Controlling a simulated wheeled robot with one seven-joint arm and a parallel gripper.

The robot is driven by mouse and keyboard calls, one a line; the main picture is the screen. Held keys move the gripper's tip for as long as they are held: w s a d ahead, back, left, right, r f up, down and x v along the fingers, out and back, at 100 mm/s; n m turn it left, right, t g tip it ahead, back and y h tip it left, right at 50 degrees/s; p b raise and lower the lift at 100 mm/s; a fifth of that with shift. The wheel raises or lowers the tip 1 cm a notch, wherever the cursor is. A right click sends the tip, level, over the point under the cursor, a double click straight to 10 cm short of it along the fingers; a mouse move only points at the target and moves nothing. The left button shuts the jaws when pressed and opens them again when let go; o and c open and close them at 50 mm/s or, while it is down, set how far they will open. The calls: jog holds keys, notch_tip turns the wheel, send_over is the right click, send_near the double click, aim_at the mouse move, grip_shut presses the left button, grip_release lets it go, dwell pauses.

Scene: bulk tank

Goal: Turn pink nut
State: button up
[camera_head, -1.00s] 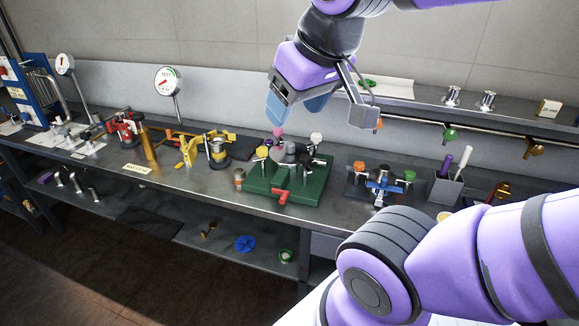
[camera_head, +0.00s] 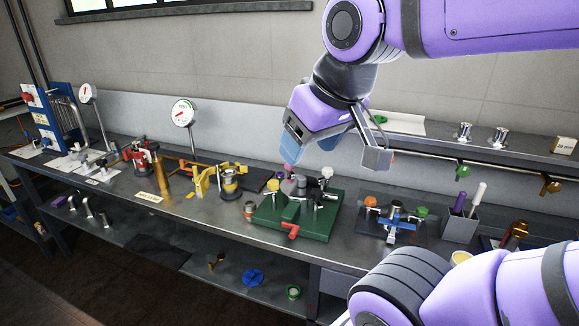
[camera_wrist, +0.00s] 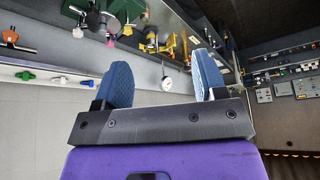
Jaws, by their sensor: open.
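The pink nut (camera_head: 289,168) sits at the back of a green fixture (camera_head: 318,226) on the bench, beside grey metal parts. It is small, and a fingertip comes close to it in the picture. In the wrist view the pink nut (camera_wrist: 126,30) shows near the top, next to the green block (camera_wrist: 122,8). My gripper (camera_head: 311,147) is open and empty, with two blue-padded fingers apart, above and behind the fixture. In the wrist view the gripper's fingers (camera_wrist: 163,82) are wide apart with nothing between them. Whether a finger touches the nut cannot be told.
A white knob (camera_head: 327,172) and a red handle (camera_head: 292,231) are on the green fixture. A blue clamp fixture (camera_head: 397,219) and a grey tool cup (camera_head: 459,227) stand to the right. Yellow fixtures (camera_head: 203,181) stand to the left. A rail shelf (camera_head: 480,156) runs behind.

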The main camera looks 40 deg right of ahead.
jog(key=w+d+m, duration=0.3)
jog(key=w+d, duration=0.1)
jog(key=w, duration=0.8)
jog(key=w+d+f+m, duration=0.2)
jog(key=w+d+f, duration=0.15)
jog(key=w, duration=0.25)
jog(key=w+d+f+m+g+h, duration=0.1)
jog(key=w+d+f, duration=0.25)
jog(key=w, duration=0.25)
jog(key=w+d+f+m, duration=0.2)
jog(key=w+d, duration=0.3)
jog(key=w, duration=0.2)
jog(key=w+d+f+h, duration=0.1)
jog(key=w+d+f, duration=0.2)
jog(key=f, duration=0.4)
jog(key=w+d+f+m+g, duration=0.1)
jog(key=w+d+f, duration=0.3)
jog(key=f, duration=0.3)
jog(key=w+d+f+m+h, duration=0.1)
jog(key=w+d+f, duration=0.2)
jog(key=d+f, duration=0.3)
jog(key=shift+w+f+h, duration=0.25)
jog(key=shift+f+h, duration=0.05)
jog(key=shift+f, duration=0.55)
jog(key=shift+c, duration=0.3)
jog(key=c, duration=0.9)
